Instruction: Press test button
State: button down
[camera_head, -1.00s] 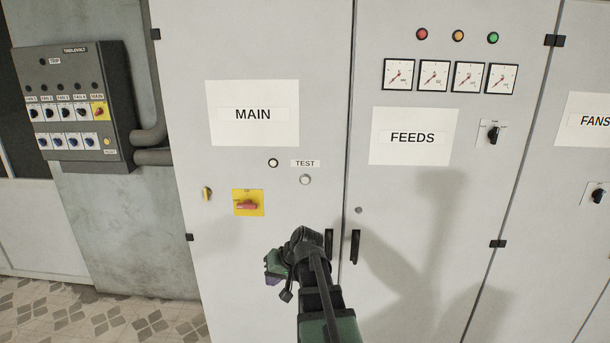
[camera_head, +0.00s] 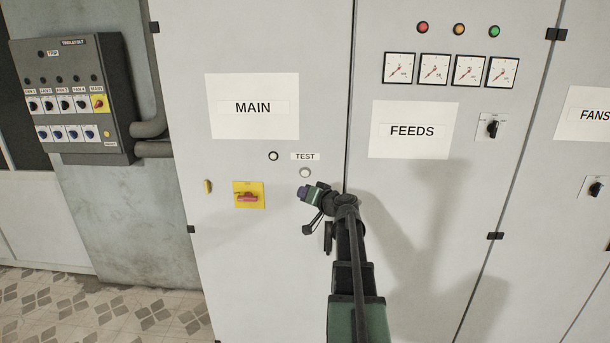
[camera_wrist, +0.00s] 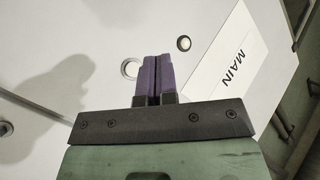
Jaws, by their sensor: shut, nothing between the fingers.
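The test button (camera_head: 305,172) is a pale round button under the TEST label (camera_head: 305,156) on the MAIN cabinet door. In the wrist view the test button (camera_wrist: 131,69) shows just left of my fingers, its edge close to them in the picture. My gripper (camera_head: 303,192) is just below the button in the head view, with its purple fingers pointing left and toward the door. In the wrist view my gripper (camera_wrist: 153,58) has its two purple fingers together, with nothing between them. I cannot tell how far the tips are from the door. The button shows no visible press.
A black-ringed round lamp (camera_head: 273,156) sits left of the TEST label. A red rotary switch on a yellow plate (camera_head: 248,196) and a small yellow knob (camera_head: 208,187) are further left. A black door handle (camera_head: 328,238) is below my gripper. The FEEDS door (camera_head: 420,220) is right.

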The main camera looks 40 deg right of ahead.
aim_at(305, 173)
jog(key=shift+w+d, duration=0.1)
jog(key=shift+w+d, duration=2.95)
jog(key=shift+w, duration=0.15)
jog(key=shift+w+d, duration=0.25)
jog(key=shift+w, duration=0.05)
jog(key=shift+w+d, duration=0.3)
jog(key=shift+d, duration=0.05)
dwell(0.4)
jog(key=shift+s+a, duration=0.6)
jog(key=shift+s, duration=0.05)
